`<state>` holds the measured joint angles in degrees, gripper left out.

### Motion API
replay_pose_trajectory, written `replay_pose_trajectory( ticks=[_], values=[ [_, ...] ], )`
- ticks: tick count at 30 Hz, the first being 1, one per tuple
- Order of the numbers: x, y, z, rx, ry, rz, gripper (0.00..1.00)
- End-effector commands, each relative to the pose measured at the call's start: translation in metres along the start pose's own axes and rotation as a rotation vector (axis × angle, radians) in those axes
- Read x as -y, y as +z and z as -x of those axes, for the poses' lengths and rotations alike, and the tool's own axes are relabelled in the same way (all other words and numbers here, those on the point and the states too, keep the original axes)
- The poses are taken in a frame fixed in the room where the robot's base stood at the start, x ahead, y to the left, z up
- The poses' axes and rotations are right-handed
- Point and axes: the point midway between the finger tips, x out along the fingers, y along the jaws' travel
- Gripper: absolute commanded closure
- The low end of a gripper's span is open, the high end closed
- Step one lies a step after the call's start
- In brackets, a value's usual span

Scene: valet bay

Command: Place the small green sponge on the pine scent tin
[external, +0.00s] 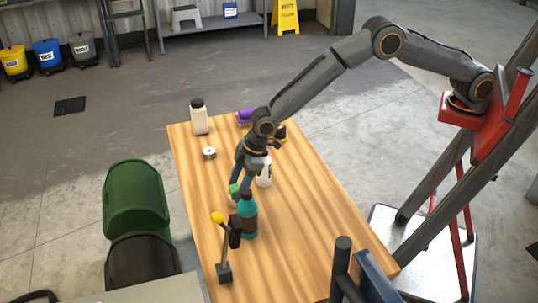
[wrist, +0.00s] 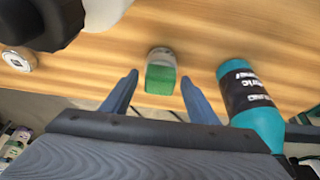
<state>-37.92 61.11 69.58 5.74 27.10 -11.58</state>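The small green sponge (wrist: 160,80) sits against a pale round tin (wrist: 161,53) and appears to rest on it. In the external view the sponge (external: 234,188) shows above a whitish shape, the tin (external: 232,201), partly hidden; its label cannot be read. My gripper (external: 241,186) is low over the table, its blue-grey fingers apart. In the wrist view one finger is on each side of the sponge, with a gap between each and the sponge. Another small round tin (external: 209,153) stands farther back and shows at the left of the wrist view (wrist: 18,59).
A teal bottle (external: 248,220) stands close right of the fingers (wrist: 250,100). A white bottle (external: 265,175) is just behind the gripper. A stand with a yellow knob (external: 224,270) is at the near edge. A dark-capped white jar (external: 200,121) and a purple brush (external: 243,117) are at the back.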

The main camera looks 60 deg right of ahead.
Motion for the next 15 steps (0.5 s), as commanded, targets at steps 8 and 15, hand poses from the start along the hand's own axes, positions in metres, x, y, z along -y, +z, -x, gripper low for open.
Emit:
replay_pose_trajectory(
  ticks=[8,15],
  values=[
    [0.0,-0.001,0.001,0.0,0.0,0.0,0.46],
    [0.0,-0.003,0.021,-0.002,0.0,0.0,0.46]
  ],
)
